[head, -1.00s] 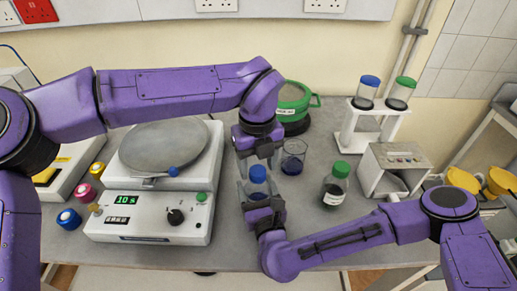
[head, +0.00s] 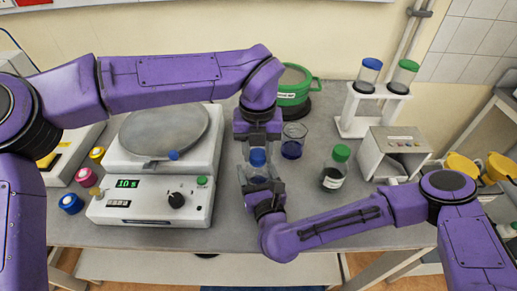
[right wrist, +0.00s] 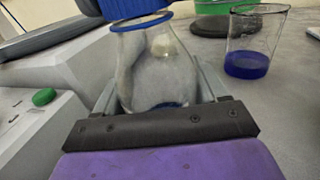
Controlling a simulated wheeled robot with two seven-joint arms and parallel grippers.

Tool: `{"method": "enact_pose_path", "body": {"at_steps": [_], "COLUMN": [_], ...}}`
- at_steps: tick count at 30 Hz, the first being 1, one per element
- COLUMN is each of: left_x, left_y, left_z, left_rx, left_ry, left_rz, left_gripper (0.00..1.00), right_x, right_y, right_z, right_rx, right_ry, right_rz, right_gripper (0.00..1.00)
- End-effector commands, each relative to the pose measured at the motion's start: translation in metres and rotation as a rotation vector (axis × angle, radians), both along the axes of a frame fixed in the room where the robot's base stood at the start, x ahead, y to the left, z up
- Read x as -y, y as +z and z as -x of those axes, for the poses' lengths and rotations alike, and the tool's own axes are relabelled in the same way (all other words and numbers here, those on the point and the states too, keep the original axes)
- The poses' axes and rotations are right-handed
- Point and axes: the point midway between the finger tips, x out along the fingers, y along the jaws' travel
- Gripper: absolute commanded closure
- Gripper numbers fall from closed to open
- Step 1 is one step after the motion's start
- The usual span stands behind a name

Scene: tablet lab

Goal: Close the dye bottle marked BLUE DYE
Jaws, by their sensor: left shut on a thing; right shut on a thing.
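A clear bottle (head: 258,172) with a blue cap (head: 258,157) stands near the middle of the bench. My right gripper (head: 263,186) is shut on its body from the front. My left gripper (head: 258,148) comes from above and is shut on the blue cap. In the right wrist view, the clear bottle (right wrist: 155,75) is upright between the right fingers, with a little blue at its base. The blue cap (right wrist: 130,9) sits at its top, above a blue ring; I cannot tell how tightly it is seated. No label is readable on this bottle.
A beaker of blue liquid (head: 292,142) stands close behind right, and a green-capped bottle (head: 336,167) to the right. A hotplate device (head: 150,205) is at left, beside several coloured caps. A white rack (head: 372,113) and metal box (head: 395,152) are at back right.

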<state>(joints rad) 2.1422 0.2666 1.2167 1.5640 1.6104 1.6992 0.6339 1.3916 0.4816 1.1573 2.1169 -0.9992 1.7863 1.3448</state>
Motion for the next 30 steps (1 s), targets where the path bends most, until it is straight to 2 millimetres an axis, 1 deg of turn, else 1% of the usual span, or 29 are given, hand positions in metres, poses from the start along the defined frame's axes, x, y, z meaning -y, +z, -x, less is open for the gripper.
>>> {"method": "enact_pose_path", "body": {"at_steps": [1, 6, 9, 12, 13, 17, 18, 20, 28, 30], "left_x": [0.0003, 0.0006, 0.0009, 0.0011, 0.0011, 0.0013, 0.0014, 0.0013, 0.0007, 0.0007], "left_y": [-0.0004, -0.0007, -0.0006, -0.0007, -0.0007, -0.0006, -0.0007, -0.0007, -0.0005, 0.0026], "left_z": [0.0000, 0.0001, 0.0003, 0.0006, 0.0007, 0.0009, 0.0009, 0.0009, 0.0004, 0.0002], "left_rx": [0.000, -0.001, 0.000, -0.001, -0.001, -0.001, -0.001, -0.001, -0.001, 0.000], "left_ry": [-0.142, -0.683, -0.960, -1.160, -1.185, -1.177, -1.177, -1.176, -1.173, -1.172], "left_rz": [0.001, 0.000, 0.001, 0.001, 0.000, 0.000, 0.000, 0.000, -0.001, -0.001], "left_gripper": [0.97, 0.97, 0.97, 0.97, 0.97, 0.97, 0.51, 0.31, 0.31, 0.31], "right_x": [0.0004, 0.0004, 0.0003, 0.0003, 0.0002, 0.0001, 0.0001, 0.0001, 0.0002, 0.0002], "right_y": [-0.0017, -0.0017, -0.0017, -0.0016, -0.0016, -0.0016, -0.0016, -0.0016, -0.0016, -0.0015], "right_z": [0.0001, 0.0002, 0.0002, 0.0002, 0.0003, 0.0003, 0.0003, 0.0003, 0.0003, 0.0003], "right_rx": [-0.004, -0.004, -0.003, -0.002, -0.002, -0.002, -0.002, -0.002, -0.002, -0.003], "right_ry": [-0.001, -0.001, 0.000, 0.000, 0.000, 0.000, 0.000, 0.000, 0.000, 0.000], "right_rz": [0.002, 0.002, 0.002, 0.003, 0.003, 0.003, 0.003, 0.003, 0.003, 0.002], "right_gripper": [1.00, 1.00, 1.00, 1.00, 1.00, 1.00, 1.00, 1.00, 1.00, 1.00]}}
